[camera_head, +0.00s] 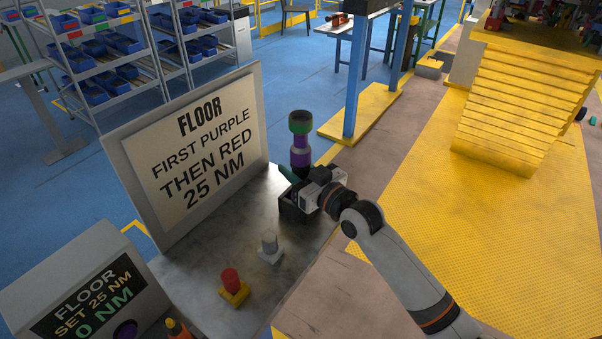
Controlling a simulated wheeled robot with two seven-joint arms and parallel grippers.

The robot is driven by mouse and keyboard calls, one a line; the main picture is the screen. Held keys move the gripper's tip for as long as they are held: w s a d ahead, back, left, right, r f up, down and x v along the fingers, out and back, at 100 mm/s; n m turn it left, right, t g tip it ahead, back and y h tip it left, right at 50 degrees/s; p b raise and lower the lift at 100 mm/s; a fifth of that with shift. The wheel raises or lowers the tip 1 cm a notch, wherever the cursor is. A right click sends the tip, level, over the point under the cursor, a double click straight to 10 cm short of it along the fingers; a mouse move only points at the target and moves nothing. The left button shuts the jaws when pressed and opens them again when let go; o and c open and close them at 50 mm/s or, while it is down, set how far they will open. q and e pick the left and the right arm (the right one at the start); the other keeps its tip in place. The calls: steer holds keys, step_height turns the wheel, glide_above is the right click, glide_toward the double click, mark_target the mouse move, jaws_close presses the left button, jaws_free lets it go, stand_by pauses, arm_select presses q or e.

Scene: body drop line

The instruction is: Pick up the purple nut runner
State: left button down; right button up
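The purple nut runner (301,157) stands upright near the back right corner of the grey bench (215,262). It has a green top, a dark middle and a purple band. My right gripper (291,192) comes in from the lower right and is at the foot of the tool. The gripper's body hides the tool's lower end. I cannot tell whether the fingers are open or closed around it. My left gripper is not in view.
A sign (205,150) reading "first purple then red 25 NM" stands behind the bench. A display box (85,285) is front left. A red button (230,281) on a yellow base and a grey knob (269,243) stand on the bench. Yellow steps (525,105) are at right.

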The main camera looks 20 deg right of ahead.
mark_target(295, 129)
steer(key=shift+c, duration=1.4)
steer(key=shift+w+r, duration=0.1)
steer(key=shift+r, duration=0.05)
jaws_close()
step_height(295, 129, up, 10)
steer(key=shift+b, duration=0.8)
steer(key=o, duration=0.6)
jaws_free()
steer(key=shift+c, duration=0.2)
jaws_close()
